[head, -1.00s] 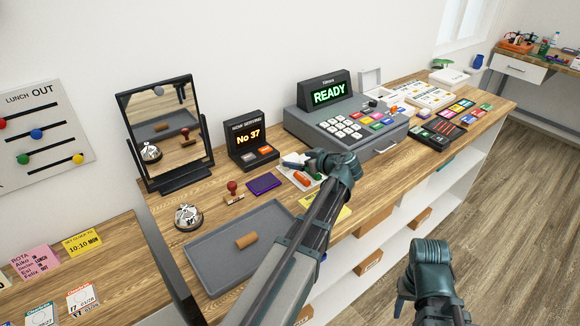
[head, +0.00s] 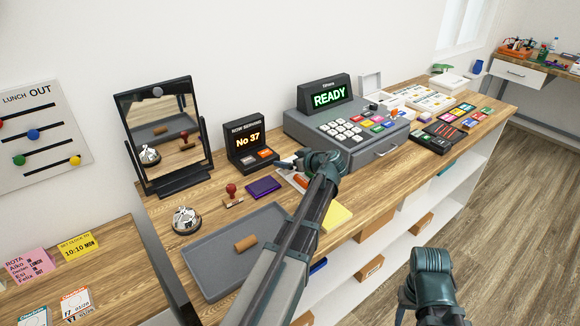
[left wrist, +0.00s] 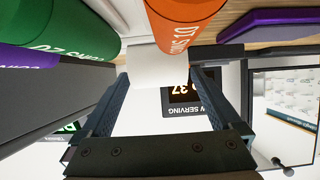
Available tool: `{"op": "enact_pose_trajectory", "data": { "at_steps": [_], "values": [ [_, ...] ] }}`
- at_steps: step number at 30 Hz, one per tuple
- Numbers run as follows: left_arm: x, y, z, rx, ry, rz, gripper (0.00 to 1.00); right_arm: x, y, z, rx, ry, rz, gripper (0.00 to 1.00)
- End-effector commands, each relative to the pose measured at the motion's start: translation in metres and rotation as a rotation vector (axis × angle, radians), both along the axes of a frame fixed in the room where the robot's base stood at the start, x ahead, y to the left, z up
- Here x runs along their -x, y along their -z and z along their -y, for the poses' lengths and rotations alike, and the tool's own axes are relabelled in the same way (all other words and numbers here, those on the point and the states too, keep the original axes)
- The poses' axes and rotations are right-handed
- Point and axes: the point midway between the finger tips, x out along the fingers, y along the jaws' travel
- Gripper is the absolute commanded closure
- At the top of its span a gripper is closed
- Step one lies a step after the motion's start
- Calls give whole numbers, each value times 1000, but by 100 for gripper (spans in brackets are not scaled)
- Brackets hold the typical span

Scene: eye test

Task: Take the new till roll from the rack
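My left gripper (head: 285,164) reaches over the counter, just left of the grey till (head: 345,128). In the left wrist view its fingers (left wrist: 170,70) stand apart, with a pale, blank white thing (left wrist: 157,66) between or beyond their tips. I cannot tell whether this is the till roll or whether the fingers touch it. An orange coin roll (left wrist: 180,25) and a green coin roll (left wrist: 65,32) lie close by. The rack cannot be made out clearly; my left wrist hides much of that spot. My right gripper (head: 408,302) hangs low in front of the shelves, its opening unclear.
A grey tray (head: 205,278) with a brown tube (head: 245,243) lies at the counter's front left. A bell (head: 186,221), a stamp (head: 232,196), a purple pad (head: 263,186) and a number display (head: 247,143) stand near. A mirror (head: 160,125) is behind.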

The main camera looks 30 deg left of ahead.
Motion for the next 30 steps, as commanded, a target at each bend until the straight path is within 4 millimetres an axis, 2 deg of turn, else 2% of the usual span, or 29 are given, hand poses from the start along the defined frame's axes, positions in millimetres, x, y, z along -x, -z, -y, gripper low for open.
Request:
{"op": "enact_pose_trajectory", "data": {
  "at_steps": [1,2,13,23,30],
  "values": [
    [0,0,0,0,0,0,13,0,0,0,0,0,0,50],
    [0,0,0,0,0,0,18,0,0,0,0,0,0,50],
    [0,0,0,0,0,0,85,0,0,0,0,0,0,50],
    [0,-3,0,0,0,0,87,0,-3,0,0,0,0,50],
    [0,-21,0,0,-1,0,87,0,-21,0,0,0,0,50]
  ]
}}
